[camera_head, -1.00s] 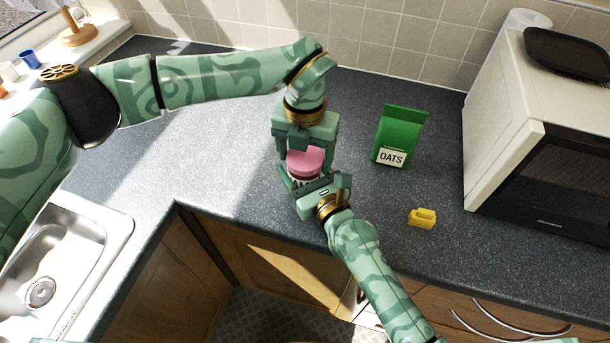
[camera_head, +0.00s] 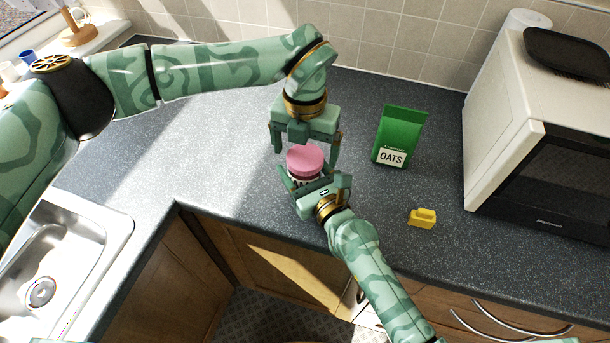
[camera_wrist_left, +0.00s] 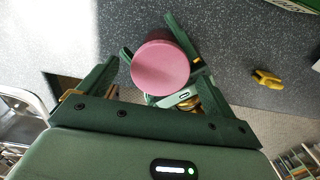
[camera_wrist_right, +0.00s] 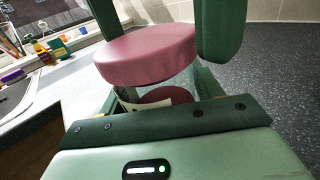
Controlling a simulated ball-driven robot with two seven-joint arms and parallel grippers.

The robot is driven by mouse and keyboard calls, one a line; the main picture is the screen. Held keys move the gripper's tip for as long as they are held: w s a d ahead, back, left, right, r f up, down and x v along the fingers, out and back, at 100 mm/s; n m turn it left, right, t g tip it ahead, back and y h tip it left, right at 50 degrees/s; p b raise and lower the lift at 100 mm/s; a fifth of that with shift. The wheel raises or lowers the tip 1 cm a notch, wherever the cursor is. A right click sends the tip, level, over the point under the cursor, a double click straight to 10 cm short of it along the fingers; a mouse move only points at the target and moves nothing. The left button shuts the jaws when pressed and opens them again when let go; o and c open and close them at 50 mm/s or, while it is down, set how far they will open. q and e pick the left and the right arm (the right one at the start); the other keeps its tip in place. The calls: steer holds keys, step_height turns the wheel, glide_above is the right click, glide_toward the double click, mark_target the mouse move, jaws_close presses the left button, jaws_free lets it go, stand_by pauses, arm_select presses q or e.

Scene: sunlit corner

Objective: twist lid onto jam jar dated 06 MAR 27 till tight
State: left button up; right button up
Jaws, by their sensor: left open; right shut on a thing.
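The pink lid (camera_head: 306,160) sits on top of the jam jar (camera_wrist_right: 131,106). In the right wrist view the lid (camera_wrist_right: 148,54) looks slightly tilted, and I cannot tell if it is tight. The jar is glass with a pale label and dark red jam; no date is readable. My right gripper (camera_head: 318,184) is shut on the jar below the lid. My left gripper (camera_head: 307,150) is open above and behind the lid, its fingers apart from it. The left wrist view shows the round lid (camera_wrist_left: 160,68) from above, between and beyond the spread fingers.
A green oats packet (camera_head: 399,135) stands to the right of the grippers. A small yellow object (camera_head: 422,218) lies near the counter's front edge. A microwave (camera_head: 540,140) with a black tray (camera_head: 568,52) on top fills the right. A sink (camera_head: 62,265) is at left. The counter between is clear.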

arm_select(q)
step_height(320, 180, up, 10)
steer(key=shift+r, duration=0.2)
arm_select(e)
steer(key=o, duration=1.9)
steer(key=shift+o, duration=0.3)
steer(key=v, duration=0.8)
steer(key=shift+f, duration=0.15)
arm_select(q)
steer(key=f+b, duration=0.1)
steer(key=f, duration=0.1)
steer(key=f+b, duration=0.1)
steer(key=b, duration=0.1)
steer(key=shift+w+f, duration=0.2)
steer(key=shift+f, duration=0.2)
arm_select(e)
steer(key=v, duration=0.7)
steer(key=shift+s+d, duration=0.2)
arm_select(q)
steer(key=shift+f, duration=0.1)
arm_select(e)
steer(key=shift+s+d, duration=0.2)
steer(key=shift+s, duration=0.15)
